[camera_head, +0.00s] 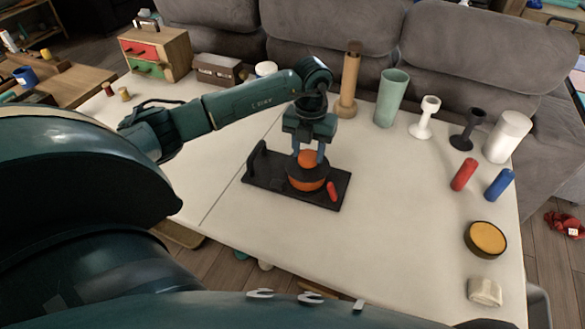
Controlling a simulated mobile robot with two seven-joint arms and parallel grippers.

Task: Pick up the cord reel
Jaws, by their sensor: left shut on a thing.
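The cord reel (306,181) is a round orange and black thing on a black tray (270,183) near the middle of the white table. My left gripper (308,157) reaches down over it from above and is shut on its upper orange part. The reel appears to rest on the tray; a gap beneath it cannot be made out. A small red piece (332,191) lies on the tray, just right of the reel. My right gripper is not in view.
A green cup (390,98), a tall wooden mill (350,80), white (425,118) and black (467,131) holders and a white cylinder (507,137) stand along the back. Red (464,174) and blue (499,184) cylinders are at right. The table's front middle is clear.

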